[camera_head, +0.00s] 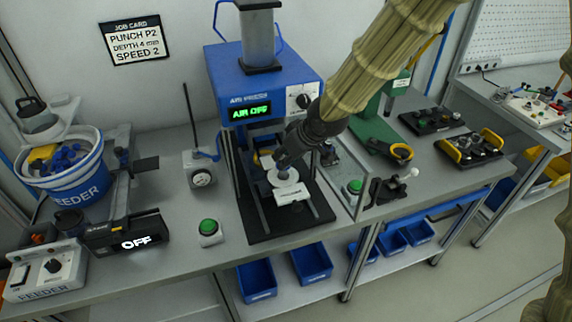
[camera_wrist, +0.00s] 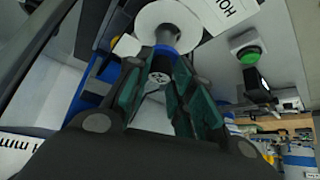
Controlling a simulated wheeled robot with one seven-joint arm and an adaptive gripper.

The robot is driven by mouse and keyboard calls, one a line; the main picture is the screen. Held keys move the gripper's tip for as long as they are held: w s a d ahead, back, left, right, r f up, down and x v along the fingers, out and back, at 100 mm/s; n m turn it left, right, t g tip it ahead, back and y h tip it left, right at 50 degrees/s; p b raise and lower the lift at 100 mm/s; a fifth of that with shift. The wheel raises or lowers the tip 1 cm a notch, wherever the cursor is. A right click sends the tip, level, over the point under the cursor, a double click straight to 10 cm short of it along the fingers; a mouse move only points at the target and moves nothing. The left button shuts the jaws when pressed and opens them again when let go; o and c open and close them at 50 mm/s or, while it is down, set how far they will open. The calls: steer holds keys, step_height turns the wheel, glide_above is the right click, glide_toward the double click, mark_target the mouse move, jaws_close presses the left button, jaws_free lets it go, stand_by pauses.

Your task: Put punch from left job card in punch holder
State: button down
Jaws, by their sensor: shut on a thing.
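The left job card (camera_head: 135,39) on the wall reads PUNCH P2, DEPTH 4 mm, SPEED 2. My gripper (camera_head: 284,161) is inside the blue air press (camera_head: 262,85), low over its base. In the wrist view, my gripper (camera_wrist: 162,72) has its green-padded fingers shut on a grey metal punch (camera_wrist: 158,56). The punch points at a white disc (camera_wrist: 150,17), which also shows in the head view (camera_head: 292,190). A white label (camera_wrist: 222,10) beside the disc reads HOL, the rest cut off; this seems to be the punch holder. I cannot tell whether the punch is seated. Its marking is unreadable.
A green button box (camera_head: 209,232) stands at the front left of the press. A clear guard panel (camera_head: 345,165) stands close on its right. The blue feeder bowl (camera_head: 75,190) is at the far left.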

step_height(320, 180, down, 3)
steer(key=shift+a+f+p, duration=0.1)
steer(key=shift+f+p, duration=0.1)
steer(key=shift+p, duration=0.1)
steer(key=c, duration=1.2)
jaws_free()
steer(key=shift+f, duration=0.1)
steer(key=shift+c, duration=0.2)
steer(key=b+v, duration=0.2)
steer(key=v, duration=1)
